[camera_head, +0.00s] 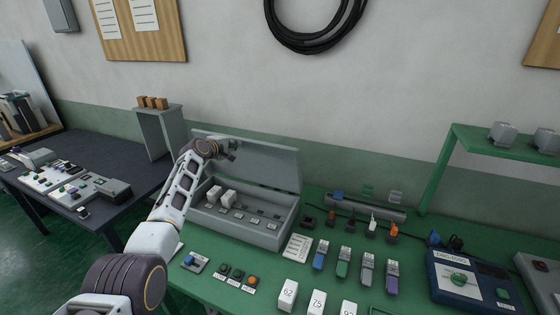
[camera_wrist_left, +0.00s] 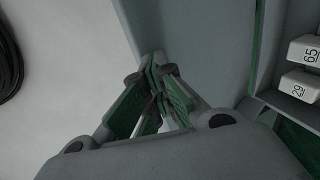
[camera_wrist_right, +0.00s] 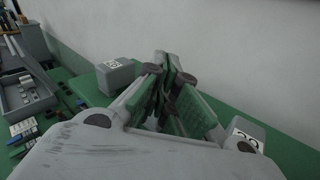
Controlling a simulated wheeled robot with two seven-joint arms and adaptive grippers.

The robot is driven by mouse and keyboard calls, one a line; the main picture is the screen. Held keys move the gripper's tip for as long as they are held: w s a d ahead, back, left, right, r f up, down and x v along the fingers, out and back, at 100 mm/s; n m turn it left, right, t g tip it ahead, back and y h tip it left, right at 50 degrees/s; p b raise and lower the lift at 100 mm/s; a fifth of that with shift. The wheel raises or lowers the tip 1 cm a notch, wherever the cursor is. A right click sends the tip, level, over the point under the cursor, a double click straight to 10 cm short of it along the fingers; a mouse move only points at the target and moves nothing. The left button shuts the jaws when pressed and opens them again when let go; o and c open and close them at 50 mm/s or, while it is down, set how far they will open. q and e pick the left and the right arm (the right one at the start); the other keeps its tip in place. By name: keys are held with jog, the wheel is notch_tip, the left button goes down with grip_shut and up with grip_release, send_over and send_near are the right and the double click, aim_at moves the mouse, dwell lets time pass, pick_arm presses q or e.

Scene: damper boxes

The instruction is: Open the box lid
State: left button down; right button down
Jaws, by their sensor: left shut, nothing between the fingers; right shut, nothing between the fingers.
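The grey box (camera_head: 268,237) stands on the green table, and its lid (camera_head: 270,165) is raised steeply at the back edge. Two white blocks (camera_head: 214,195) sit inside at the left, beside a row of small labelled parts. My left gripper (camera_head: 231,148) is shut and empty, in front of the lid's inner face near its upper left part. In the left wrist view its closed fingers (camera_wrist_left: 160,75) are close to the grey lid panel; I cannot tell whether they touch. My right gripper (camera_wrist_right: 168,65) is shut and empty, seen only in its own wrist view.
A blue tester (camera_head: 470,285) is further right. A green shelf (camera_head: 500,140) holds grey blocks; numbered grey blocks (camera_wrist_right: 115,75) flank my right gripper. A dark side table (camera_head: 120,160) is left.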

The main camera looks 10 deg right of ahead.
jog(key=w+a+r+m+t, duration=0.4)
jog(key=w+a+r, duration=0.4)
jog(key=w+a, duration=0.3)
jog(key=w+a+r+m+t, duration=0.45)
jog(key=w+a+r, duration=0.3)
jog(key=w, duration=0.55)
jog(key=w+a+f+n+g+y, duration=0.15)
jog(key=w+a+f, duration=0.35)
jog(key=a+f, duration=0.55)
jog(key=w+a+f+g+y, duration=0.25)
jog(key=w+a+f, duration=0.25)
jog(key=a+f, duration=0.55)
jog(key=w+a+f+n+g+y, duration=0.1)
jog(key=w+a+f+g+y, duration=0.2)
jog(key=a+f, duration=0.75)
jog(key=s+a+f+m, duration=0.1)
jog(key=a+f, duration=0.5)
jog(key=a, duration=0.3)
jog(key=s+a+f, duration=0.1)
jog(key=a+f, duration=0.4)
jog(key=a, duration=0.5)
jog(key=s+a+m+t+h, duration=0.1)
jog(key=s+a+m+h, duration=0.2)
jog(key=s+a, duration=0.5)
jog(key=shift+a+m+h, duration=0.3)
jog(key=shift+a+m, duration=0.4)
jog(key=shift+a, duration=0.3)
